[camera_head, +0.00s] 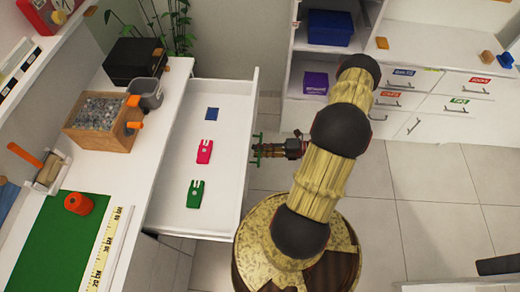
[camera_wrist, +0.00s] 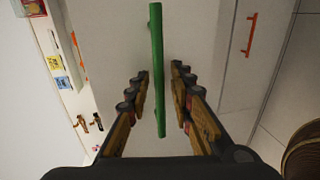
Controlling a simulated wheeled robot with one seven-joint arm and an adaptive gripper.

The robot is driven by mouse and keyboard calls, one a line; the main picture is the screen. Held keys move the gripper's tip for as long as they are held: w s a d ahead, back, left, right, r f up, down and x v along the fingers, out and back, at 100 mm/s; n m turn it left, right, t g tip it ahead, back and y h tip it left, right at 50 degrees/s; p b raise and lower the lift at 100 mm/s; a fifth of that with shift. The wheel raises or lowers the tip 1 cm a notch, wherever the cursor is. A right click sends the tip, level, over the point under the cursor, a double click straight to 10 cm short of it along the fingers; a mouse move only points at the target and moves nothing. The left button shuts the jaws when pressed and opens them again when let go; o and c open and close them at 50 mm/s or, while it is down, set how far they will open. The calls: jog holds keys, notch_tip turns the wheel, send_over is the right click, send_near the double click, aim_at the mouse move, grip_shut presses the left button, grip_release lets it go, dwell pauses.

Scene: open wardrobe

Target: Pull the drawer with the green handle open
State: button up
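The white drawer (camera_head: 175,160) stands pulled out from the white counter in the head view, with its inside visible from above. Its green handle (camera_head: 257,148) is on the outer side of its front panel. The handle also shows as a long green bar (camera_wrist: 157,65) in the wrist view. My gripper (camera_head: 265,151) is at the handle in the head view. In the wrist view my gripper (camera_wrist: 159,76) has one finger on each side of the bar, with gaps visible on both sides. The fingers are open around the handle. Contact is not visible.
The drawer holds a blue (camera_head: 212,114), a pink (camera_head: 204,151) and a green item (camera_head: 195,193). An orange handle (camera_wrist: 250,34) is on the front beside it. A box of grey pieces (camera_head: 100,118) stands on the counter.

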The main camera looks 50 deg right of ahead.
jog(key=shift+d, duration=0.1)
jog(key=v, duration=1.2)
dwell(0.4)
